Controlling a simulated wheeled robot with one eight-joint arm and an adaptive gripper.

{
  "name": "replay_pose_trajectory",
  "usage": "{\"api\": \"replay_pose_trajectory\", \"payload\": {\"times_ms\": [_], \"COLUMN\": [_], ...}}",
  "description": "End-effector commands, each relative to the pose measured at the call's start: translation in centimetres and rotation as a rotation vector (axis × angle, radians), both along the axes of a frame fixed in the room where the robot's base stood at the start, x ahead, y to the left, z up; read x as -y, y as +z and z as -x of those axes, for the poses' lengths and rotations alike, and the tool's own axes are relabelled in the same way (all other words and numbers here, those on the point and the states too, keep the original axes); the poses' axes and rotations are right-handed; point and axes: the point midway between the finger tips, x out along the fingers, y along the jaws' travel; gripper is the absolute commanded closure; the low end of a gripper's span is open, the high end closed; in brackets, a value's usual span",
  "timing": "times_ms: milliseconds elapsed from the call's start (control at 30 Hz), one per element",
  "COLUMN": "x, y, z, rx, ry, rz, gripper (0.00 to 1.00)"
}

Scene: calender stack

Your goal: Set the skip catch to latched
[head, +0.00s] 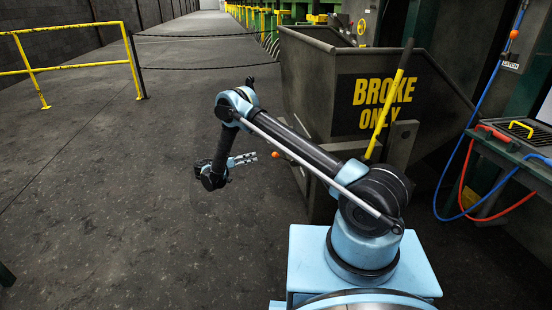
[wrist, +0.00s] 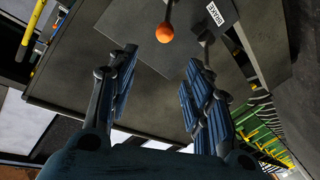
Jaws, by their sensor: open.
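A dark steel skip (head: 310,95) marked "BROKE ONLY" stands ahead of me. An orange ball knob (head: 275,154) is at its left side, just off my gripper's fingertips. My gripper (head: 256,158) is open and points right toward this knob. In the wrist view, the knob (wrist: 165,32) hangs on a thin rod beyond the gap between my fingers (wrist: 162,58), apart from both. A "BRAKE" label (wrist: 222,12) is beside it. Another orange knob (head: 514,33) is at the upper right above a "LATCH" label (head: 510,66). I cannot tell the catch's setting.
A yellow lever (head: 386,112) with a dark grip stands before the skip. A bench (head: 485,150) with red and blue hoses (head: 452,160) is at right. A yellow railing (head: 75,66) and chains are at back left. The floor (head: 90,210) at left is clear.

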Motion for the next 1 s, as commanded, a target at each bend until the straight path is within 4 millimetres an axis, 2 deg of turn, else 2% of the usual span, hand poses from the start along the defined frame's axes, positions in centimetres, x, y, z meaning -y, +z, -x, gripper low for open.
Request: {"api": "replay_pose_trajectory", "payload": {"times_ms": [33,133,367,1000], "x": [-0.5,-0.9,-0.4,8.5], "y": [-1.0,-2.1,-2.8,-2.7], "z": [0.6,1.2,1.2,-4.9], "rx": [0.017,0.045,0.063,0.062], "ry": [0.005,0.010,0.010,0.008], "rz": [0.004,0.008,0.011,0.011], "gripper": [0.54,0.54,0.54,0.54]}}
